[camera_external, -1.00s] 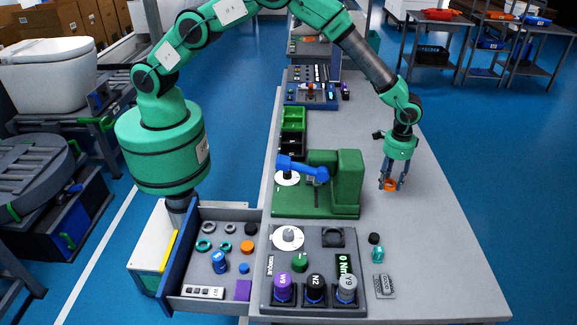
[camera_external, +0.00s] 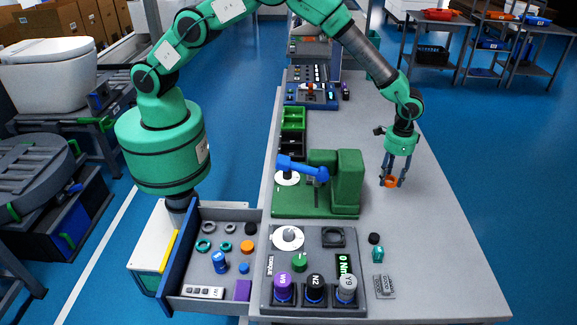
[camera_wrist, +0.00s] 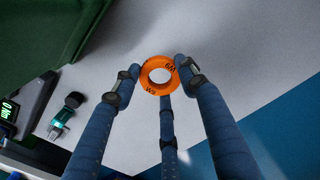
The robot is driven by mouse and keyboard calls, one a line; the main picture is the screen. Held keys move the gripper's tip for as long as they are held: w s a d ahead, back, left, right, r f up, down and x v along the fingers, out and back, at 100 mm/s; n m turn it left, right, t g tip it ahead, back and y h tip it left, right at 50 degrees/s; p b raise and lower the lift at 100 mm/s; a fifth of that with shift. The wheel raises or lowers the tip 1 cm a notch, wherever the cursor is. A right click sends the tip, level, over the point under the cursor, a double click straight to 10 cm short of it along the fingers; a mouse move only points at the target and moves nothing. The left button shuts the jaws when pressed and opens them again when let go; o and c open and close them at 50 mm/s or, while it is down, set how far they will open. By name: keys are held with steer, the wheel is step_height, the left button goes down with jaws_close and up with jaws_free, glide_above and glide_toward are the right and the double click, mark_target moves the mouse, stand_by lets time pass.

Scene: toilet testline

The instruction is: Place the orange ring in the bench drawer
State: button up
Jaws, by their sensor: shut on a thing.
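The orange ring (camera_external: 391,182) is held between the fingertips of my gripper (camera_external: 392,179), over the right side of the bench. In the wrist view the ring (camera_wrist: 148,78) has dark markings, and the blue fingers of my gripper (camera_wrist: 160,80) close around it. The ring appears a little above the grey bench top; the exact gap is hard to tell. The bench drawer (camera_external: 170,262) is pulled open at the lower left of the bench. It holds several rings and caps, a blue knob, a purple block and a white labelled strip.
A green press-like device (camera_external: 335,185) with a blue lever stands between my gripper and the drawer. A torque panel (camera_external: 315,262) with knobs and coloured caps lies in front of it. A small teal bottle (camera_external: 378,255) and a black cap (camera_external: 374,238) are at right.

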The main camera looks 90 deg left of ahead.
step_height(320, 180, up, 17)
steer(key=s+d+r+m+b, duration=0.15)
steer(key=s+d+m, duration=0.35)
steer(key=s+d, duration=1.15)
steer(key=m+b, duration=0.3)
steer(key=m, duration=1.1)
glide_above(198, 267)
step_height(198, 267, down, 21)
steer(key=shift+f, duration=0.2)
step_height(198, 267, down, 14)
steer(key=b, duration=0.3)
